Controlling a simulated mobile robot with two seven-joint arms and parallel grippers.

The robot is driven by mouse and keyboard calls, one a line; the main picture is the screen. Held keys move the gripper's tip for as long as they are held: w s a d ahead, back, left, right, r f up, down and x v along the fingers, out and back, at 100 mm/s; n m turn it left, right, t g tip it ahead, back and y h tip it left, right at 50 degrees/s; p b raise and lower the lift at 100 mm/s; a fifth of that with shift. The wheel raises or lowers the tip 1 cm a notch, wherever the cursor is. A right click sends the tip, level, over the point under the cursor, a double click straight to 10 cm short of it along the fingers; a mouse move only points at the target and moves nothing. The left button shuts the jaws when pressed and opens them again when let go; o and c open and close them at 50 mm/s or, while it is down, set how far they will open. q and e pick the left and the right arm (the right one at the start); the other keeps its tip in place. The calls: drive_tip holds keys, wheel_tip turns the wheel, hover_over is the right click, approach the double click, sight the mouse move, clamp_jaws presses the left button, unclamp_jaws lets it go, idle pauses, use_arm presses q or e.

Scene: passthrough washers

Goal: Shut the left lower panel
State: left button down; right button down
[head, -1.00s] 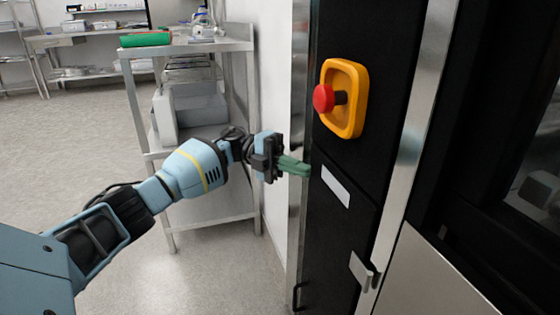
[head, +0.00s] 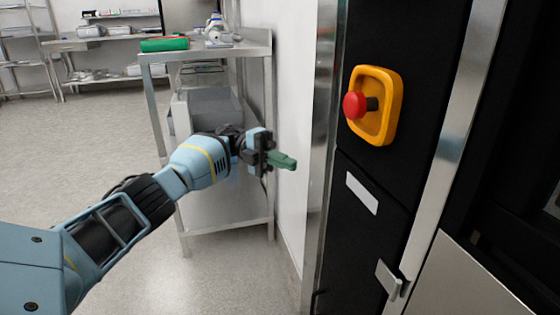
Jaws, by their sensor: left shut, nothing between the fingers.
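The lower black panel (head: 362,240) on the left of the washer front carries a white label (head: 362,193). It looks about flush with the black section above, but I cannot tell whether it is fully shut; its bottom is cut off. A metal latch (head: 390,279) shows at its right edge. My left gripper (head: 285,160) is shut and empty, its green fingers pointing right. In the picture it is left of the cabinet's metal edge, apart from the panel. My right gripper is not in view.
A red emergency button on a yellow housing (head: 389,125) sticks out above the panel. A steel shelf table (head: 205,52) with a green item (head: 165,44) stands behind my left arm. A white wall borders the cabinet. Open floor (head: 70,130) lies to the left.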

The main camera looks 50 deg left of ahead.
use_arm(q)
drive_tip(key=a+b, duration=0.1)
drive_tip(key=a, duration=0.1)
drive_tip(key=shift+w+a, duration=0.15)
drive_tip(key=shift+a, duration=0.15)
idle(0.4)
